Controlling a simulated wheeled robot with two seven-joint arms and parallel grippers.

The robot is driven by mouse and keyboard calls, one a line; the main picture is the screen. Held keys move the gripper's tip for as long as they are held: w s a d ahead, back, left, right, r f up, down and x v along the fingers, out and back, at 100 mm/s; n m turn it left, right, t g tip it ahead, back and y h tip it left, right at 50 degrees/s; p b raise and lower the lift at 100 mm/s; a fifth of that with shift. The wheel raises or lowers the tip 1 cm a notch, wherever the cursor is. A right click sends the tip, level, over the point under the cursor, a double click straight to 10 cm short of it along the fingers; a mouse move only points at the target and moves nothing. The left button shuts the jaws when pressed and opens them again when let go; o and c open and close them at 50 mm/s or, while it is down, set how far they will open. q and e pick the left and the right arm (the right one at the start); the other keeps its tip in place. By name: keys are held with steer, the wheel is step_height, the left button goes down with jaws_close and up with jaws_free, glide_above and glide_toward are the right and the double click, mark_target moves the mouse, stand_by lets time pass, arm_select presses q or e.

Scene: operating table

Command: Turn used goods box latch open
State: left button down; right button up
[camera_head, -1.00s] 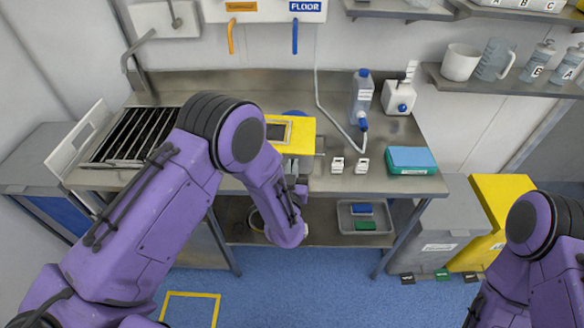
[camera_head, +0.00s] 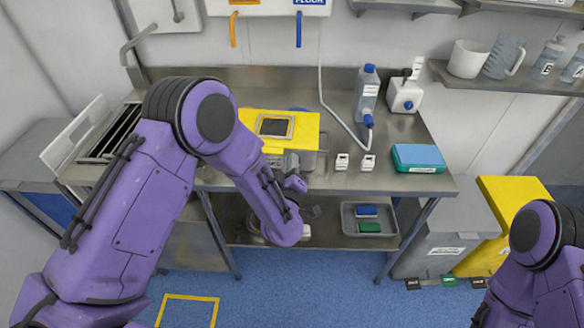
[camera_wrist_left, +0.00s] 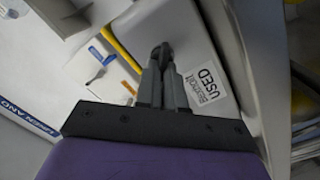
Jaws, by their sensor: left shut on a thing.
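The used goods box shows in the head view as a box with a yellow lid (camera_head: 307,128) near the front edge of the steel table. In the left wrist view its pale front carries a white "USED" label (camera_wrist_left: 204,82). My left gripper (camera_head: 292,163) is at the front of the box. In the left wrist view its fingers (camera_wrist_left: 162,62) are shut on a small dark piece, which looks like the latch (camera_wrist_left: 162,50), beside the label. The fingers partly hide it, so its exact angle is unclear. My right arm stands at the right edge; its gripper is out of view.
To the right on the table are two small white items (camera_head: 355,162), a teal-and-blue box (camera_head: 418,158) and a blue-capped bottle (camera_head: 367,93). A rack (camera_head: 110,133) stands at left. A tray (camera_head: 370,222) lies on the lower shelf.

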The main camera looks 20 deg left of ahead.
arm_select(q)
steer(key=n+b, duration=0.1)
steer(key=n, duration=0.1)
steer(key=f+n+b, duration=0.1)
steer(key=n+b, duration=0.1)
steer(key=n, duration=0.1)
steer(key=shift+a, duration=0.15)
steer(key=shift+n+b, duration=1.15)
steer(key=shift+n, duration=0.65)
steer(key=c, duration=1.2)
jaws_free()
steer(key=shift+c, duration=0.2)
steer(key=shift+s, duration=0.1)
steer(key=b+v, duration=0.2)
steer(key=v, duration=0.8)
steer(key=shift+s+b, duration=0.2)
steer(key=shift+b, duration=0.15)
